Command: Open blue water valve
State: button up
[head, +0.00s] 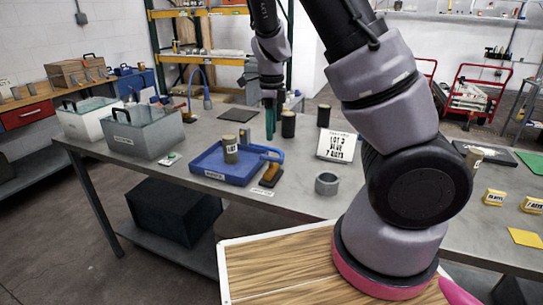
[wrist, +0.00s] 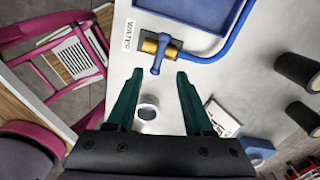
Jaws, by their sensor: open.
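The water valve has a brass body (wrist: 149,46) with a blue lever handle (wrist: 157,62), set beside a blue pipe in the wrist view. The lever lies across the brass body, its free end pointing towards my gripper. In the head view the brass valve (head: 269,174) sits at the right side of the blue tray, by a small label. My gripper (wrist: 160,78) is open and empty, its two green fingers spread, with the lever's end apart from and between their lines. In the head view my gripper (head: 270,120) hangs over the bench behind the tray.
The blue tray (head: 205,170) holds a labelled cylinder (head: 231,150). A grey ring (head: 327,184) and a lettered sign (head: 336,146) stand to the right of the valve. Dark cylinders (head: 289,124) stand near my gripper. Clear-lidded bins (head: 146,140) are at left.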

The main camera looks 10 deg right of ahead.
aim_at(271, 160)
notch_tip(271, 160, down, 9)
jog(key=shift+f, duration=0.2)
jog(key=shift+c, duration=0.4)
